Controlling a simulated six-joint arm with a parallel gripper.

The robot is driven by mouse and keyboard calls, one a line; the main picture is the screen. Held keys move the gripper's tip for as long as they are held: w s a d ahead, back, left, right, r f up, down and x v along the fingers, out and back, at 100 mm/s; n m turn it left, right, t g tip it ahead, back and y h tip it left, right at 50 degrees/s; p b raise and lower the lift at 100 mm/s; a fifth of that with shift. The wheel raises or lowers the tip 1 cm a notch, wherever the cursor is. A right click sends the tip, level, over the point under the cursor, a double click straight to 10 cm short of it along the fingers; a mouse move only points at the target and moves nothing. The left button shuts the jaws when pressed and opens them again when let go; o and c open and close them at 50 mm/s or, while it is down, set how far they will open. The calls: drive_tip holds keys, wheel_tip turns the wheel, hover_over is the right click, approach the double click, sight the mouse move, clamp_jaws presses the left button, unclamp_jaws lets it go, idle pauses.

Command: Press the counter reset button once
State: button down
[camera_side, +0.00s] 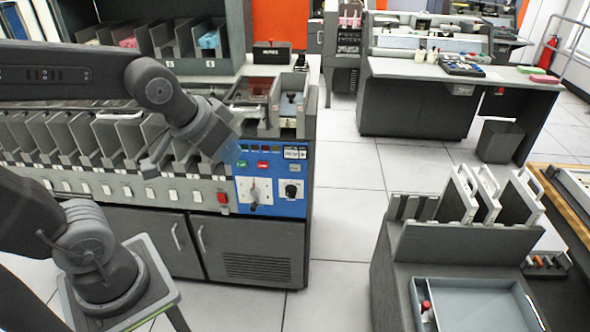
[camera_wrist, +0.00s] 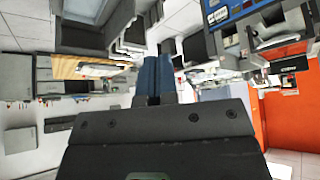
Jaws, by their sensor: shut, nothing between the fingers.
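A blue control panel (camera_side: 270,180) is on the right end of the long grey card machine. It bears a row of small displays, a green button (camera_side: 242,164), a red button (camera_side: 263,164), a small white-framed counter (camera_side: 294,153), and two knobs. I cannot tell which button is the counter reset. My gripper (camera_side: 232,151) is at the upper left edge of the panel in the side view, and I cannot tell whether it touches. In the wrist view its blue fingers (camera_wrist: 155,78) are together and hold nothing. The panel (camera_wrist: 235,14) shows upside down at the top right there.
A row of grey card pockets (camera_side: 80,140) runs left of the panel. A red switch (camera_side: 222,198) sits just left of it. A grey cart with card racks (camera_side: 465,240) stands at the right. The floor between is clear.

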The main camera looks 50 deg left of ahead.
sight(295, 168)
drive_tip(key=w+a+f+n+t+y, duration=0.1)
drive_tip(key=w+a+f+t, duration=0.15)
drive_tip(key=w+f, duration=0.5)
drive_tip(key=w+a+f+n+t, duration=0.1)
drive_tip(key=w+a+f, duration=0.3)
drive_tip(key=w, duration=0.7)
drive_tip(key=w+a+f+n+t, duration=0.1)
drive_tip(key=a+f+t, duration=0.1)
drive_tip(key=f, duration=0.7)
drive_tip(key=w+a+f+n+t, duration=0.1)
drive_tip(key=f+n+t, duration=0.1)
drive_tip(key=f, duration=0.8)
drive_tip(key=shift+w+a+f+t+h, duration=0.15)
drive_tip(key=shift+w+a+t+h, duration=0.2)
drive_tip(key=shift+w+a+h, duration=0.05)
drive_tip(key=shift+w+a, duration=3.1)
drive_tip(key=shift+w, duration=0.05)
drive_tip(key=shift+w+a, duration=0.3)
